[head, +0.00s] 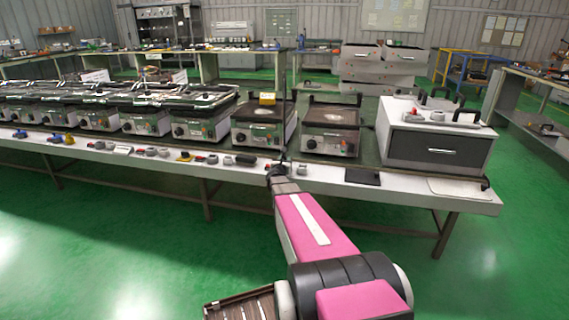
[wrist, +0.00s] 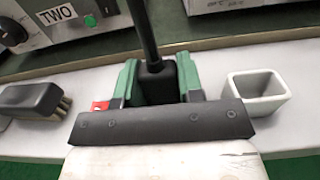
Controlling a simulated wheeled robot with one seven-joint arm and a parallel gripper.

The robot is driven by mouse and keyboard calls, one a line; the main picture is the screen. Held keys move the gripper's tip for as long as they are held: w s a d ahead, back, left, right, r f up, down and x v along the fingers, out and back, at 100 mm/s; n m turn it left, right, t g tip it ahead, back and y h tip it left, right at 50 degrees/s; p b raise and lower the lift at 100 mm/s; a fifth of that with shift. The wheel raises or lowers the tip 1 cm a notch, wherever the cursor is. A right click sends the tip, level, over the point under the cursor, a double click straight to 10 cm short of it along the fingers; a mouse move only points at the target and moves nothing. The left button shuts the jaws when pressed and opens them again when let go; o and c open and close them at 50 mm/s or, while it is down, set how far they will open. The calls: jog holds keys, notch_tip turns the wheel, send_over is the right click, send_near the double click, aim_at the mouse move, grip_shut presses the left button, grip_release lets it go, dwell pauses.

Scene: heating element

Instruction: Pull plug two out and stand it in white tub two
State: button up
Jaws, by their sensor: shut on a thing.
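My gripper (wrist: 157,76) is shut on a black plug (wrist: 156,86), with a green jaw on each side of it. A thick black cable (wrist: 143,30) runs up from the plug. The plug's lower end is hidden by the gripper body. An open, empty white tub (wrist: 255,94) stands on the bench just right of my gripper, apart from it. An appliance with a "TWO" label (wrist: 57,14) is behind to the left. In the head view my gripper (head: 277,168) is small and dark over the bench's front strip, and the plug is hard to make out.
A black block with brass-coloured bristles or pins (wrist: 32,101) lies left of my gripper. A small red piece (wrist: 99,106) shows beside the left jaw. Appliances (head: 330,130) line the bench behind. A dark flat pad (head: 362,177) lies to the right, and a grey drawer box (head: 438,145) stands beyond.

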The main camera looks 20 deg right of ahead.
jog(key=r, duration=0.4)
jog(key=shift+s+a+r, duration=0.1)
jog(key=shift+a+r, duration=0.05)
jog(key=shift+a, duration=0.25)
jog(key=s+a+r, duration=0.1)
jog(key=a+r, duration=0.5)
jog(key=a, duration=0.4)
jog(key=shift+s+a+r, duration=0.15)
jog(key=shift+s+a, duration=0.2)
jog(key=shift+s, duration=0.05)
